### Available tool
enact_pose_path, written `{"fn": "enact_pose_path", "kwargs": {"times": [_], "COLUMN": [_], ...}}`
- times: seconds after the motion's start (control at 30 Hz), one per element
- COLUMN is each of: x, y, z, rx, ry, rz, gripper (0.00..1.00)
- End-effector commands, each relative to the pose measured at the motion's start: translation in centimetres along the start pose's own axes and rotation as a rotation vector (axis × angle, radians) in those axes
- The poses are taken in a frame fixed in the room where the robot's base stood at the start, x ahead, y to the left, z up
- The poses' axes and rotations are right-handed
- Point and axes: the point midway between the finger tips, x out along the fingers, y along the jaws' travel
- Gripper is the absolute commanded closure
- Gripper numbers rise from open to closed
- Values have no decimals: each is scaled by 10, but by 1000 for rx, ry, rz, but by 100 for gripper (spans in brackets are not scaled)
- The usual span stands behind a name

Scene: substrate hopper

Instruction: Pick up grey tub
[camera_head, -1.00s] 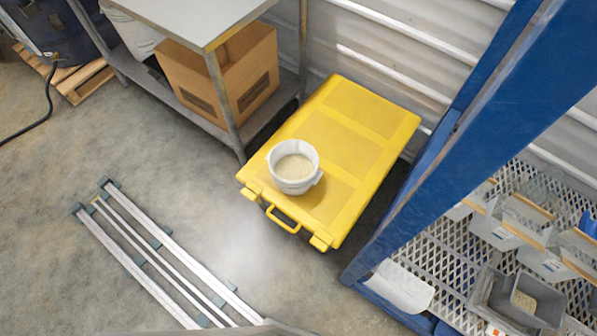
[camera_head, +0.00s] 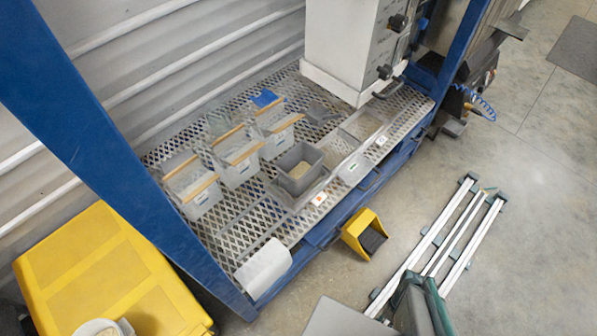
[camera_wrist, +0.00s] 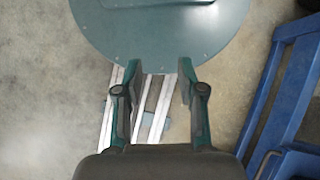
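The grey tub (camera_head: 300,182) is a small square open-topped container with pale grainy material inside. It stands upright in a grey tray (camera_head: 287,200) on the blue-framed mesh shelf in the head view. My gripper (camera_wrist: 157,88) is open and empty in the wrist view, with its two dark green fingers apart over the floor rails. The tub is not visible in the wrist view. In the head view, a dark green part of my arm shows at the bottom right, well away from the tub.
Several clear bins (camera_head: 237,162) with orange bars stand left of the tub. A white hopper housing (camera_head: 340,45) rises behind it. A yellow case (camera_head: 100,275) stands lower left. Floor rails (camera_head: 440,240) lie at right.

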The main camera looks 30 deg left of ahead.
Motion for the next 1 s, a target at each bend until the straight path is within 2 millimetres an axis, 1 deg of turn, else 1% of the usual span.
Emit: {"fn": "enact_pose_path", "kwargs": {"times": [0.37, 0.4, 0.77, 0.87, 0.97, 1.0], "x": [0, 0, 0, -10, -31, -42], "y": [0, 0, -2, -7, -18, -24], "z": [0, 0, 0, -8, -28, -38], "rx": [0, 0, -8, -34, -73, -91], "ry": [0, 0, 1, 22, 71, 95], "rz": [0, 0, 5, 22, 45, 55], "gripper": [61, 67, 67, 67, 67, 67]}}
